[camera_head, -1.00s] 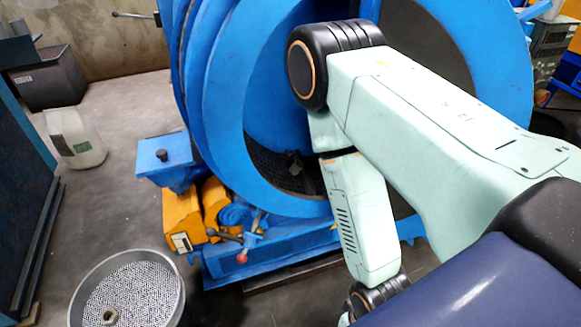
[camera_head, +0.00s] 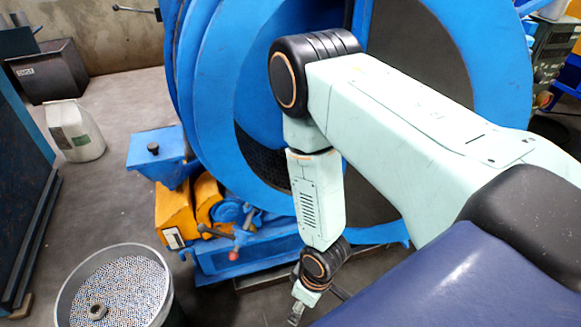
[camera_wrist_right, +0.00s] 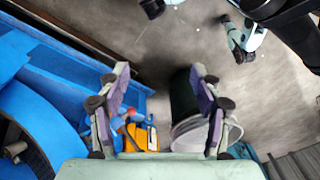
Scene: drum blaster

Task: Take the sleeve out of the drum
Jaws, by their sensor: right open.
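The large blue drum (camera_head: 225,90) stands open toward me, with a dark perforated lining (camera_head: 262,163) low inside. My right arm crosses its mouth and hides much of the interior. No sleeve can be made out inside the drum. A small ring-shaped piece (camera_head: 97,311) lies on beads in a round grey bin at lower left; I cannot tell if it is the sleeve. My right gripper (camera_head: 296,314) hangs low in front of the drum, outside it. In the right wrist view, the right gripper (camera_wrist_right: 159,75) is open and empty. My left gripper is out of view.
The grey bin (camera_head: 166,312) stands on the floor left of my right gripper. Beside the drum are a blue hopper (camera_head: 160,160), an orange motor unit (camera_head: 177,212) and a red-knobbed lever (camera_head: 234,255). A white canister (camera_head: 75,132) stands farther back on open floor.

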